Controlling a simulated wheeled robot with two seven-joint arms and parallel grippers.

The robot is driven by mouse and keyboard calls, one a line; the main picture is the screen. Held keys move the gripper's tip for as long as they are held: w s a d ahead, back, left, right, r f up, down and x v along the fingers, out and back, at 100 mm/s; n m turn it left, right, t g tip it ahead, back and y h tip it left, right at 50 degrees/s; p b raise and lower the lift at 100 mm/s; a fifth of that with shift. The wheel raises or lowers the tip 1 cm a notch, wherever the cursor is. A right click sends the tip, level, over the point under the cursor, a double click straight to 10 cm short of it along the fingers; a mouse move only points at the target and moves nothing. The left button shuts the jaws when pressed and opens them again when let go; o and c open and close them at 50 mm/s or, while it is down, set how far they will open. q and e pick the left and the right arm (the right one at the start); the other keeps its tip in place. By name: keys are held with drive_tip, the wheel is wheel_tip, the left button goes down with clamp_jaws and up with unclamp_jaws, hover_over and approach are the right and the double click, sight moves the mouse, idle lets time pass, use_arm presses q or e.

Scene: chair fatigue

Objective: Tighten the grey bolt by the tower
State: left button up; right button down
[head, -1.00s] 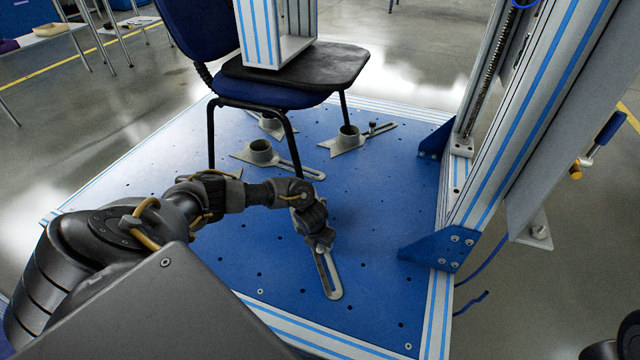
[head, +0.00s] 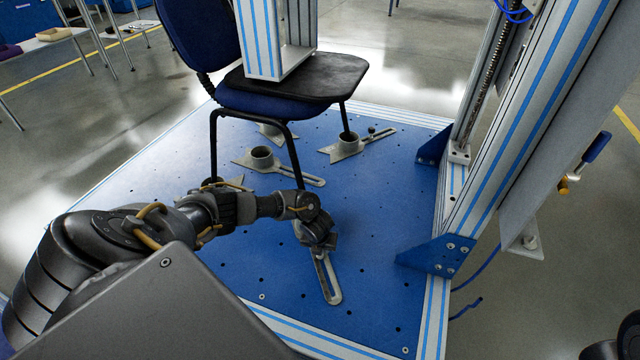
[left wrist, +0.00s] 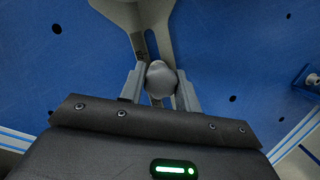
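The grey bolt (left wrist: 161,78) has a rounded, knob-like head and stands over the slot of a grey clamp plate (left wrist: 140,14). My left gripper (left wrist: 160,84) has one finger on each side of the bolt head, very close to it. I cannot tell whether the fingers press on it. In the head view my left gripper (head: 322,246) points down over the slotted plate (head: 329,280) nearest the tower's blue foot bracket (head: 436,254), and it hides the bolt. The tower (head: 520,120) rises at the right. My right gripper is not in view.
A blue chair (head: 270,97) stands on the blue perforated platform (head: 225,268), with a column resting on its seat. Other slotted clamps (head: 262,157) lie around its legs, one with a dark knob (head: 371,130).

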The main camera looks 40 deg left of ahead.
use_arm(q)
drive_tip(key=c, duration=0.4)
drive_tip(key=shift+a+f+m+h+b, duration=0.15)
drive_tip(key=shift+m+h+b, duration=0.15)
drive_tip(key=shift+m+b, duration=0.75)
drive_tip(key=shift+c, duration=0.2)
drive_tip(key=shift+m+b, duration=0.35)
drive_tip(key=shift+m, duration=0.6)
drive_tip(key=shift+m+h+b, duration=0.3)
drive_tip(key=shift+m+b, duration=0.3)
drive_tip(key=shift+b, duration=0.25)
drive_tip(key=shift+m+h+b, duration=0.3)
drive_tip(key=shift+m+b, duration=0.5)
drive_tip(key=shift+m, duration=0.6)
